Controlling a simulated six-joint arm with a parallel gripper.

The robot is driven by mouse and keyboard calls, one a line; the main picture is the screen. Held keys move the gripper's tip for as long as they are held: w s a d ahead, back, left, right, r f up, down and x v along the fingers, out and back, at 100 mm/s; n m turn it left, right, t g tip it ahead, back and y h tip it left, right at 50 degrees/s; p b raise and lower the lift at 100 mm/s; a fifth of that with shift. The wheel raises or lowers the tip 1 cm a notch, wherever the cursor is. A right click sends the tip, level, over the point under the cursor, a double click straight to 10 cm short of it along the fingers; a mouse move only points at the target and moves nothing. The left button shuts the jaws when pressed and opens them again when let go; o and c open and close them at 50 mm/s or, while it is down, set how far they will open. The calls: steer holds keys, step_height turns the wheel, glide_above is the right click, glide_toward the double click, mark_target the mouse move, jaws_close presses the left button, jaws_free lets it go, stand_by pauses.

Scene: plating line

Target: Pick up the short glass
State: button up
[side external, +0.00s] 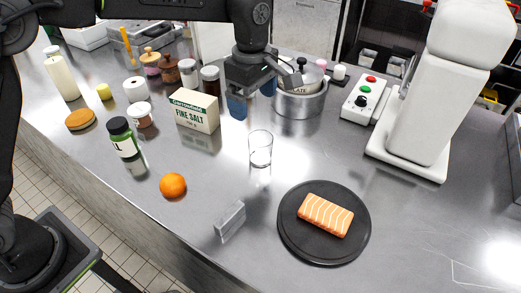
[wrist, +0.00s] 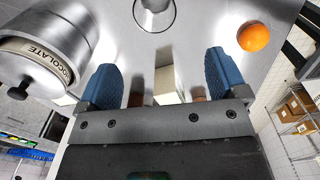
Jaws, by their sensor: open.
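The short glass (side external: 260,149) is clear and stands upright on the steel counter in the side view, in front of the salt box and the metal pot. It also shows in the wrist view (wrist: 154,14), cut off by the top edge. My gripper (side external: 252,97) is open, its two blue fingers apart, above the counter and behind the glass. In the wrist view my gripper (wrist: 162,78) has nothing gripped between its fingers, and the glass lies beyond the fingertips, apart from them.
A Fine Salt box (side external: 196,111) stands left of my gripper. A metal pot (side external: 299,103) is close on the right. An orange (side external: 173,185), a grey block (side external: 230,219) and a dark plate (side external: 294,247) with salmon (side external: 326,215) lie nearer the front. Bare counter surrounds the glass.

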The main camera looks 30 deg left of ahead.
mark_target(260, 149)
steer(key=shift+n, duration=0.3)
steer(key=f, duration=0.9)
steer(key=shift+w+d, duration=0.2)
steer(key=shift+d, duration=0.15)
steer(key=shift+d+f, duration=0.2)
steer(key=shift+f, duration=1.2)
steer(key=shift+d+f, duration=0.15)
steer(key=shift+f, duration=1.2)
steer(key=c, duration=1.1)
